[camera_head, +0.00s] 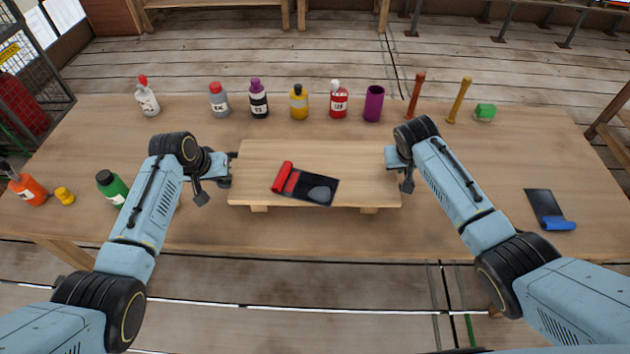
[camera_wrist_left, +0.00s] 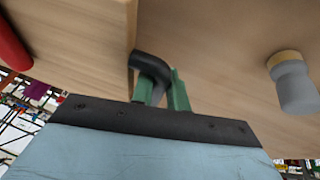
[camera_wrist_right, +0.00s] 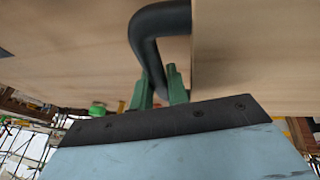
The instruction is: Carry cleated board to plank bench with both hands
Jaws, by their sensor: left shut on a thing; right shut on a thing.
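The cleated board (camera_head: 315,162) is a light wooden board with cleats under its front edge, seen in the middle of the head view over the table. A black tray with a red roller (camera_head: 308,187) lies on it. My left gripper (camera_head: 228,169) is at the board's left end, and in the left wrist view its green fingers (camera_wrist_left: 162,92) are shut on a black handle (camera_wrist_left: 150,68). My right gripper (camera_head: 393,167) is at the right end, and its green fingers (camera_wrist_right: 160,88) are shut on the other black handle (camera_wrist_right: 150,35). I cannot tell the exact gap between board and table.
The wooden table (camera_head: 470,150) carries several bottles along its back, a purple cup (camera_head: 373,104), and orange and green bottles (camera_head: 112,188) at left. A dark pad with a blue roll (camera_head: 549,210) lies at right. A bench (camera_head: 215,8) stands far back across open plank floor.

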